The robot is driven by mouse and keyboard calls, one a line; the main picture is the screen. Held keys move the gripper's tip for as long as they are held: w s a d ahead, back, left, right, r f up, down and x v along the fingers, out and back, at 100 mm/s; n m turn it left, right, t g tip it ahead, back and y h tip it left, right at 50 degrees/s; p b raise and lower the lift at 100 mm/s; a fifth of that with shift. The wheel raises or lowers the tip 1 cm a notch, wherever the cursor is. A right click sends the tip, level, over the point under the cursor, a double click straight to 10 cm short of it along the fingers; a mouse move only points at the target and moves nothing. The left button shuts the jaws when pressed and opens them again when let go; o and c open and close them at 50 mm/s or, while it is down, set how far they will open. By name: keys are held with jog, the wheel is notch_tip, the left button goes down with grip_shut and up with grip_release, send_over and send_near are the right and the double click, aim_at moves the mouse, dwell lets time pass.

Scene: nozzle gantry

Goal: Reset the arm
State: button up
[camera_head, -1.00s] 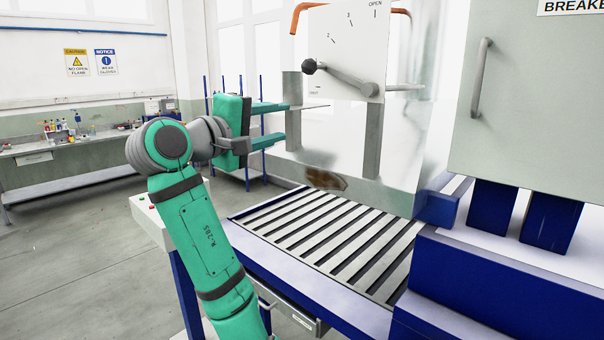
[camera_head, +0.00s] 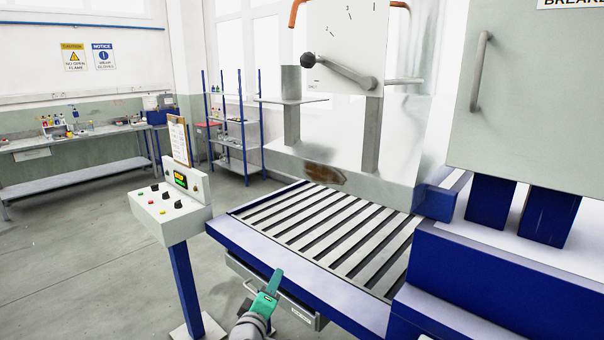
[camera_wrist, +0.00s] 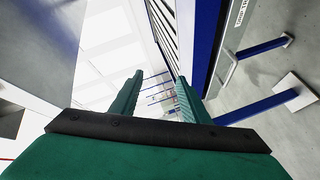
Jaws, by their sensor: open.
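My arm is folded low in the head view, and only its grey and green end shows at the bottom edge. My gripper (camera_head: 271,286) is in front of the blue edge of the slatted table, beside the drawer under it. In the wrist view my gripper (camera_wrist: 160,82) has its two green fingers apart, with nothing between them. The rest of the arm is out of view.
The slatted table (camera_head: 262,256) is bare. Behind it stand a dial panel (camera_head: 345,35) with a lever and a grey nozzle post (camera_head: 291,85). A control box (camera_head: 172,212) stands left, a grey cabinet (camera_head: 540,110) right. Floor at left is clear.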

jog(key=s+d+f+m+y, duration=0.2)
jog(key=s+f+m+y, duration=0.15)
jog(key=s+f, duration=2)
jog(key=s+d+m, duration=0.3)
jog(key=s, duration=1.4)
jog(key=s+d+r+m, duration=0.1)
jog(key=s+r+m, duration=0.1)
jog(key=s, duration=0.5)
jog(key=s+d+r+m, duration=0.2)
jog(key=s+r, duration=0.1)
jog(key=s, duration=0.4)
jog(key=shift+s+r+g+h, duration=0.15)
jog(key=shift+s+g+h, duration=0.1)
jog(key=shift+g+h, duration=0.1)
jog(key=shift+c, duration=1.4)
jog(key=shift+w+d+m, duration=0.1)
jog(key=shift+d+m, duration=0.05)
jog(key=shift+m, duration=0.1)
